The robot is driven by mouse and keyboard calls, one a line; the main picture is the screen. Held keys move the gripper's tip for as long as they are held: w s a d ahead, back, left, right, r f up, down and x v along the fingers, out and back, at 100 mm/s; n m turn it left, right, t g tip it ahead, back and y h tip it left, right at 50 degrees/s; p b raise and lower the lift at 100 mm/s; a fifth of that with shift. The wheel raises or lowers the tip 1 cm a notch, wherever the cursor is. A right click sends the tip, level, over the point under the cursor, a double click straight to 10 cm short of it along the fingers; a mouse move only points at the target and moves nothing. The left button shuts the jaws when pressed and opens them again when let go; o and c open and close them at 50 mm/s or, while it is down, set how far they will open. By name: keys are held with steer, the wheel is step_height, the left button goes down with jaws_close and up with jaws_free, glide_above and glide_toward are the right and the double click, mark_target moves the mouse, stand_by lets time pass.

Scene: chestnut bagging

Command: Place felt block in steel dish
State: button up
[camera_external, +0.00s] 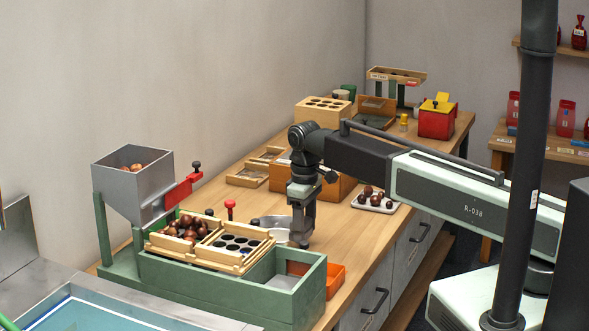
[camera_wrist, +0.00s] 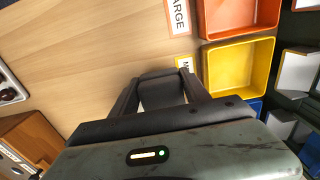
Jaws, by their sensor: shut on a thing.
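My gripper (camera_external: 302,238) points down over the bench, just behind the green sorting box. In the wrist view my gripper (camera_wrist: 158,84) is shut on a grey block, which looks like the felt block (camera_wrist: 161,95), held between the two dark fingers. The block cannot be made out in the external view. A grey, rounded metallic shape, likely the steel dish (camera_external: 268,221), sits on the bench just left of my gripper and is partly hidden by it.
The green box (camera_external: 213,289) carries wooden trays of chestnuts. An orange bin (camera_wrist: 240,17) and a yellow bin (camera_wrist: 238,66) lie beside my gripper. A white tray with chestnuts (camera_external: 387,207) stands right of the arm. Bare wood (camera_wrist: 85,60) shows left of my fingers.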

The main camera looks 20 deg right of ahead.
steer(key=w+a, duration=0.1)
steer(key=w, duration=0.1)
steer(key=w+a, duration=0.1)
steer(key=w, duration=0.2)
steer(key=w+a, duration=0.1)
steer(key=w, duration=0.2)
steer(key=shift+w+f+b, duration=0.1)
steer(key=shift+f+b, duration=0.2)
steer(key=shift+f, duration=0.1)
steer(key=f+b, duration=0.4)
steer(key=shift+w+a, duration=0.15)
steer(key=shift+w, duration=0.25)
steer(key=shift+r, duration=0.25)
steer(key=shift+f, duration=0.25)
steer(key=o, duration=1.5)
steer(key=shift+r, duration=0.1)
steer(key=shift+c, duration=0.2)
step_height(320, 180, up, 12)
steer(key=p, duration=1.2)
steer(key=shift+r, duration=0.15)
